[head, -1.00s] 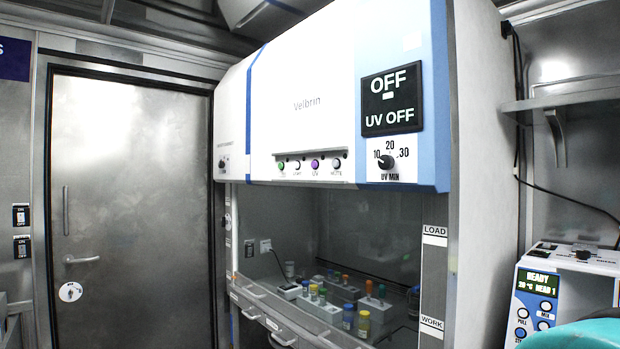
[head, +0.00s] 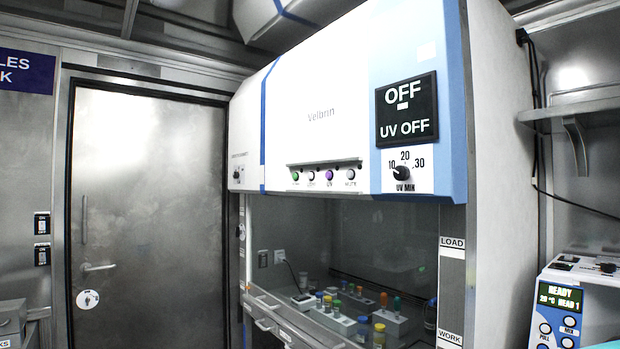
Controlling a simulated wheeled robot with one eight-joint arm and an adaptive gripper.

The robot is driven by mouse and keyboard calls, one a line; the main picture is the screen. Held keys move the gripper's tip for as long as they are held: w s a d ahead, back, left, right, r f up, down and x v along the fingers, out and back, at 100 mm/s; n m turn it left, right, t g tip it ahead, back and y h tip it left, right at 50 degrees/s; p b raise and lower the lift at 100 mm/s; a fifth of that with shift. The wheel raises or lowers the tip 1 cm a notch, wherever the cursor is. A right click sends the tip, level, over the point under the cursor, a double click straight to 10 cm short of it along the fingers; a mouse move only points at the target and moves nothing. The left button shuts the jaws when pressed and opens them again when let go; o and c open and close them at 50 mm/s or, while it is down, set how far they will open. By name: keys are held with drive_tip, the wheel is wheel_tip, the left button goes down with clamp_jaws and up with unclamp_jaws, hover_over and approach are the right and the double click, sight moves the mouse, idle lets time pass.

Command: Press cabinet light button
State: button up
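The white and blue cabinet (head: 330,110) stands in the middle of the head view, with its dark work opening below the front panel. A row of small round buttons sits low on the panel: a green button (head: 295,175) at left, a pale button (head: 311,175), a purple button (head: 329,174) and another pale button (head: 350,174) at right. Their labels are too small to read surely; the one under the first pale button may say LIGHT. The display (head: 406,108) reads OFF and UV OFF. My gripper is not in view.
A black timer knob (head: 401,173) sits right of the buttons. Tubes and racks (head: 340,322) stand inside the cabinet. A blue and white device (head: 558,312) reading READY is at lower right under a metal shelf (head: 590,108). A closed metal door (head: 150,200) is at left.

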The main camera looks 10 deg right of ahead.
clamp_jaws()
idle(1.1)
